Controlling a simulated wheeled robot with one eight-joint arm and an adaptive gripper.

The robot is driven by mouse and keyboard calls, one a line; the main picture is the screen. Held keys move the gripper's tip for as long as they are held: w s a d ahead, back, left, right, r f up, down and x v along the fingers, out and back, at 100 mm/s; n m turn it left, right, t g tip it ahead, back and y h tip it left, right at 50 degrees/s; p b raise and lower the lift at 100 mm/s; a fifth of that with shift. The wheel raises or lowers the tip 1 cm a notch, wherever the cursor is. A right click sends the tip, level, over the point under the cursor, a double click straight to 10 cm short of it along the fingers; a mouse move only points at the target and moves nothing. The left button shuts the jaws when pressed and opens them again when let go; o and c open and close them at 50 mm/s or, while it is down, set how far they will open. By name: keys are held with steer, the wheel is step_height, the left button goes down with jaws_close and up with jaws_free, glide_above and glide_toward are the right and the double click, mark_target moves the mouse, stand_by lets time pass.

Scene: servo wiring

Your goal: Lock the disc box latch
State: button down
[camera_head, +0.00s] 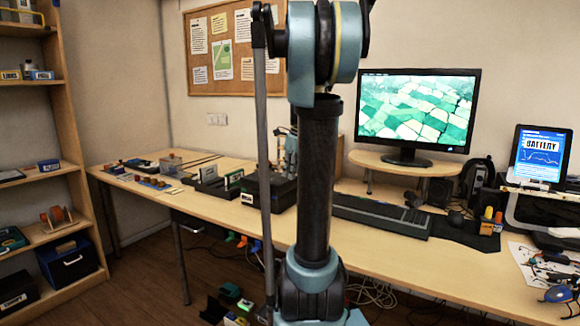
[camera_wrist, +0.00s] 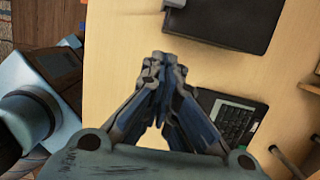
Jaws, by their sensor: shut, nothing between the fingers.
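My gripper (camera_wrist: 163,66) is shut and empty in the wrist view, with its fingertips together above the bare wooden desk (camera_wrist: 125,50). A dark flat-topped box (camera_wrist: 235,22) lies beyond the fingertips at the top of that view, apart from them. In the head view a black box (camera_head: 281,191) stands on the desk, partly hidden behind my arm. It may be the disc box, but I cannot tell for sure. No latch can be made out in either view. My fingertips are hidden or too small to tell in the head view.
A keyboard (camera_head: 380,213) lies right of my arm, before the monitor (camera_head: 417,112) on its stand. It also shows in the wrist view (camera_wrist: 230,118). Small items crowd the desk's far left. A tablet (camera_head: 539,156) stands at the right. Bare desk runs along the front.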

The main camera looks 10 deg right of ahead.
mark_target(272, 183)
steer(key=w+a+f, duration=0.3)
steer(key=f, duration=0.1)
steer(key=shift+w+a, duration=0.25)
steer(key=shift+w, duration=0.05)
steer(key=shift+w+a, duration=0.95)
steer(key=shift+w, duration=0.05)
